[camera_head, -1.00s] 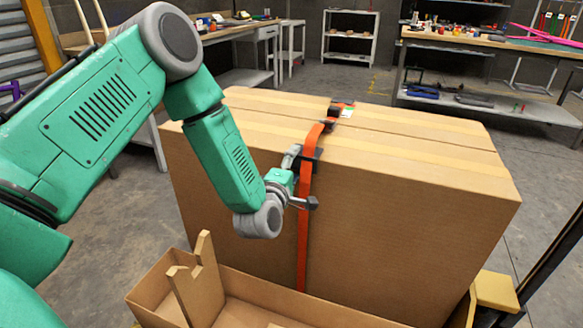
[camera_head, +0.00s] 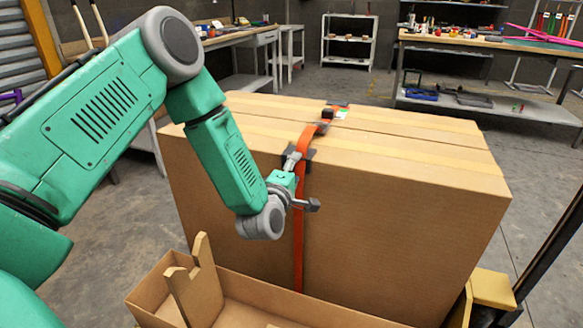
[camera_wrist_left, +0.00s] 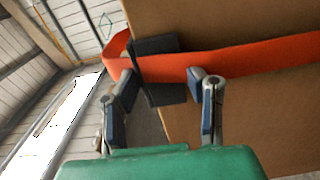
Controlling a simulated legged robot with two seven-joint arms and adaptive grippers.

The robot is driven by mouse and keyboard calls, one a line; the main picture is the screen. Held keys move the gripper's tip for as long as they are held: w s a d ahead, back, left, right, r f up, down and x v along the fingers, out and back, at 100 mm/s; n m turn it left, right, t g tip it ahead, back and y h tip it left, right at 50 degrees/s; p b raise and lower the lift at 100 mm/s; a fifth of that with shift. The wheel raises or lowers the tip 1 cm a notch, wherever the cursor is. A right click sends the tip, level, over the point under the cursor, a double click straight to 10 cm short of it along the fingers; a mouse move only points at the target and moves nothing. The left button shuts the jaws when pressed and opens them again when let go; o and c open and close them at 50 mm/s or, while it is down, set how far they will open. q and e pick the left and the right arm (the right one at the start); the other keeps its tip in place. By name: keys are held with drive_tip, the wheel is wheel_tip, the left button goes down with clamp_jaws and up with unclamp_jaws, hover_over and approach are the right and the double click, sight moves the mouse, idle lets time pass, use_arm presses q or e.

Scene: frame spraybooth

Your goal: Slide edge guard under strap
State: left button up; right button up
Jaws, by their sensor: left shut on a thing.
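A large cardboard box (camera_head: 400,230) stands in front of me with an orange strap (camera_head: 299,250) running over its top and down its near side. A dark edge guard (camera_head: 309,154) sits at the near top edge, by the strap. In the left wrist view the edge guard (camera_wrist_left: 160,91) is between my fingers, with the orange strap (camera_wrist_left: 240,60) crossing over its middle. My left gripper (camera_head: 298,182) is shut on the guard at the box's near edge; the exact finger contact is partly hidden. My right gripper is not in view.
An open tan tray (camera_head: 265,292) with a notched upright piece (camera_head: 196,285) lies below, in front of the box. A dark piece (camera_head: 328,113) sits on the strap farther back. Workbenches and a shelf (camera_head: 348,40) stand behind, with open floor between.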

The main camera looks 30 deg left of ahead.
use_arm(q)
drive_tip(key=shift+d+f, duration=0.15)
drive_tip(key=shift+d, duration=0.1)
drive_tip(key=shift+w+d, duration=0.1)
drive_tip(key=shift+d, duration=0.1)
drive_tip(key=shift+w+d, duration=0.2)
drive_tip(key=shift+d, duration=0.65)
drive_tip(key=o, duration=1)
drive_tip(key=shift+a, duration=0.3)
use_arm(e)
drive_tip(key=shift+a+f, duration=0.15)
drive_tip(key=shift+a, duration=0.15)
use_arm(q)
drive_tip(key=shift+s, duration=0.5)
drive_tip(key=v, duration=1.1)
drive_tip(key=shift+w+f, duration=0.1)
drive_tip(key=shift+f, duration=0.05)
